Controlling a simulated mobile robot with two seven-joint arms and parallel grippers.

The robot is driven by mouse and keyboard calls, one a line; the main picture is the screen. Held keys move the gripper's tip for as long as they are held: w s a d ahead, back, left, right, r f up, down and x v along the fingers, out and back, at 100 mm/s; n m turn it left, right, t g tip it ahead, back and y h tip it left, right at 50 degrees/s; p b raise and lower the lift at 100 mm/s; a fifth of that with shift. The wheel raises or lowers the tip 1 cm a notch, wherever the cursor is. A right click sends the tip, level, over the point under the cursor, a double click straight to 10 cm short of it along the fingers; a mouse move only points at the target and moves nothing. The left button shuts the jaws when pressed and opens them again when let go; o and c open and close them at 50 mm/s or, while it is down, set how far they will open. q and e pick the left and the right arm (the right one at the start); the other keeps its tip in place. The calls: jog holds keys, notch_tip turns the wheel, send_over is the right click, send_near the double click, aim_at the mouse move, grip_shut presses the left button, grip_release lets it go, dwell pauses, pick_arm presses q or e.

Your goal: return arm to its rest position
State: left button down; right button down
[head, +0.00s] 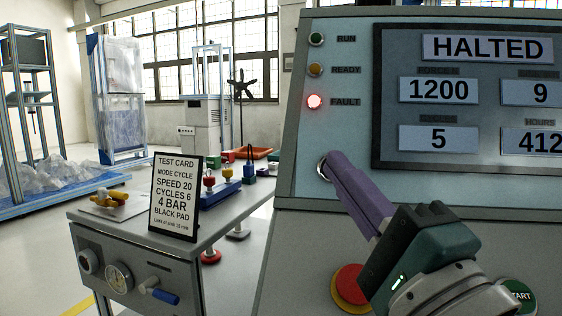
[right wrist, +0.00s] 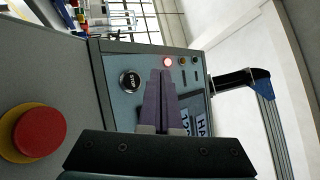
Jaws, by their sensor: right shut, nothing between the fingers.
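My right gripper (head: 325,165) reaches up in front of the grey control panel (head: 335,135), its purple fingers closed together and empty. In the right wrist view its fingertips (right wrist: 161,74) point toward the panel's lamp row. A black round STOP button (right wrist: 130,80) sits beside the fingertips there; in the head view the fingers mostly cover it. I cannot tell whether they touch the panel. The right forearm comes in from the lower right. My left gripper is not in view.
A red mushroom button (head: 350,288) and a green START button (head: 517,295) flank the right wrist. The FAULT lamp (head: 315,101) glows red; the screen (head: 460,90) reads HALTED. A bench (head: 235,205) with a test card (head: 174,196) stands left.

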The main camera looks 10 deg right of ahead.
jog(key=s+a+r+n+g+y+p, duration=0.5)
jog(key=s+n+g+p, duration=0.4)
jog(key=n+p, duration=0.65)
jog(key=s+d+r+n+g+h+p, duration=0.2)
jog(key=s+d+n+g+h+p, duration=0.2)
jog(key=s+d+g+h+p, duration=0.6)
jog(key=s+r+y+p, duration=0.1)
jog(key=s+r+p, duration=0.1)
jog(key=r+p, duration=1.5)
jog(key=s+r+y+p, duration=0.1)
jog(key=r+p, duration=1.7)
jog(key=p, duration=0.3)
jog(key=shift+s+d+r+p, duration=0.3)
jog(key=shift+s+p, duration=0.05)
jog(key=shift+p, duration=0.05)
jog(key=shift+f, duration=0.1)
